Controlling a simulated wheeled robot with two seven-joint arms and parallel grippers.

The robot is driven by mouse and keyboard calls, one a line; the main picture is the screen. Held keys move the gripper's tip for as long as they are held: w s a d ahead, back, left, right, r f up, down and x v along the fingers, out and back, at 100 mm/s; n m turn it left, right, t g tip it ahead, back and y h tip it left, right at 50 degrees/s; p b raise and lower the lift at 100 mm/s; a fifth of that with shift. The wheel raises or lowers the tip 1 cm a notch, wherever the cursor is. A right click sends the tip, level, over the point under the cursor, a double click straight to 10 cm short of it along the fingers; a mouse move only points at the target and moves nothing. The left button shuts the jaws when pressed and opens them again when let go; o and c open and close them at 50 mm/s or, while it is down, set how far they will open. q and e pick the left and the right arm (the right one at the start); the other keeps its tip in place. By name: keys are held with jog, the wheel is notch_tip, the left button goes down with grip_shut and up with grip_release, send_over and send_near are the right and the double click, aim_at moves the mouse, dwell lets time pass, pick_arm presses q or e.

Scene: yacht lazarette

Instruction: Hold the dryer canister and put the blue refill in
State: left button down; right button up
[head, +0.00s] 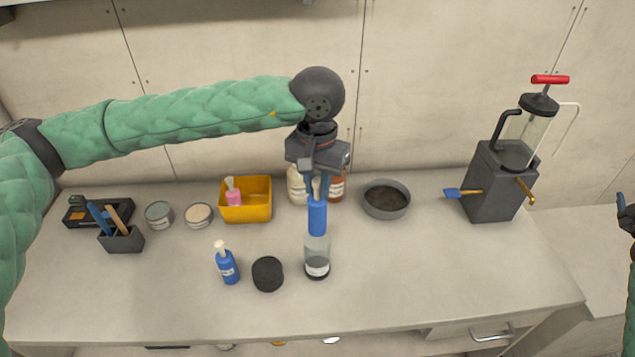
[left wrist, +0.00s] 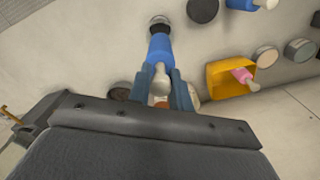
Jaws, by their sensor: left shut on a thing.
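The clear dryer canister (head: 317,257) stands upright on the bench, with a pale label and dark base. My left gripper (head: 315,190) is above it, shut on the pale upper end of the blue refill (head: 317,217). The refill is upright, its lower end at the canister's mouth; I cannot tell how far inside it is. The left wrist view shows the blue refill (left wrist: 159,48) between my left fingers (left wrist: 162,92), with a dark part of the canister (left wrist: 160,20) beyond. My right gripper (head: 622,208) barely shows at the right edge, away from the canister; its jaw opening is hidden.
Behind are a yellow bin (head: 246,213), a grey bowl (head: 386,212) and bottles (head: 297,187). A pump unit (head: 497,185) stands right. The bench front right is clear.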

jog(key=w+a+r+n+t+y, duration=0.2)
jog(key=w+a+r+n+y, duration=0.2)
jog(key=a+r+n, duration=0.4)
jog(key=w+a+r+n+t+y, duration=0.2)
jog(key=w+a+r+n+y, duration=0.3)
jog(key=r, duration=0.6)
jog(key=w+a+r+n+t+y, duration=0.1)
jog(key=w+a+r+n+y, duration=0.25)
jog(key=a+r, duration=0.5)
jog(key=s+a+r+n+g+y, duration=0.3)
jog(key=a+r+n+g+y, duration=0.5)
jog(key=a+r+n+y, duration=0.95)
jog(key=w+a+f+n+g+h, duration=0.1)
jog(key=a+f+n+g+h, duration=0.2)
jog(key=a+f, duration=0.55)
jog(key=w+a+f+n+g+h, duration=0.1)
jog(key=w+a+f+n+g, duration=0.15)
jog(key=a+f+n, duration=0.45)
jog(key=n+g+h, duration=0.2)
jog(key=g, duration=0.8)
send_near(321, 262)
jog(key=w+f, duration=0.2)
jog(key=f, duration=0.1)
jog(key=w+f, duration=0.1)
jog(key=shift+w+d+f, duration=0.1)
jog(key=shift+d+f, duration=0.15)
jog(key=shift+f, duration=0.1)
jog(key=shift+a+f, duration=0.2)
jog(key=shift+a, duration=0.25)
jog(key=shift+x, duration=4.6)
